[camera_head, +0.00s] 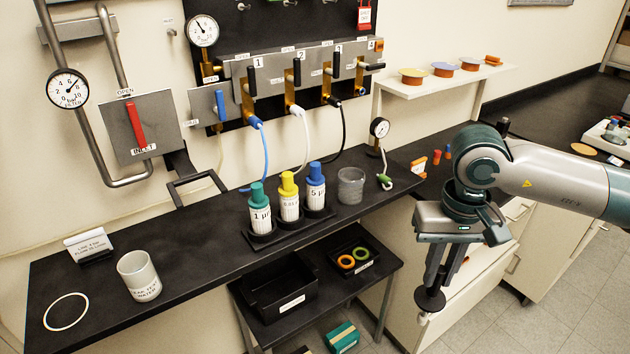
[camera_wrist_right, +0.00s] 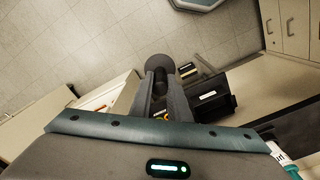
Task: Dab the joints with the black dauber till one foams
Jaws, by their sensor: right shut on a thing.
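My right gripper (camera_head: 436,270) hangs in front of the counter at the right, pointing down. It is shut on the black dauber (camera_head: 430,299), whose dark round disc shows below the fingers with a small pale tip under it. In the right wrist view the dauber's disc (camera_wrist_right: 160,65) shows just beyond the two fingers (camera_wrist_right: 165,88). The manifold (camera_head: 300,75) on the wall has numbered black-handled valves. A blue hose (camera_head: 264,150), a white hose (camera_head: 306,135) and a black hose (camera_head: 343,130) join below it. No foam shows at these joints. My left gripper is out of view.
A lower shelf holds a black bin (camera_head: 277,292) and a tray with rings (camera_head: 367,268). Dishes sit on a white shelf (camera_head: 440,84).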

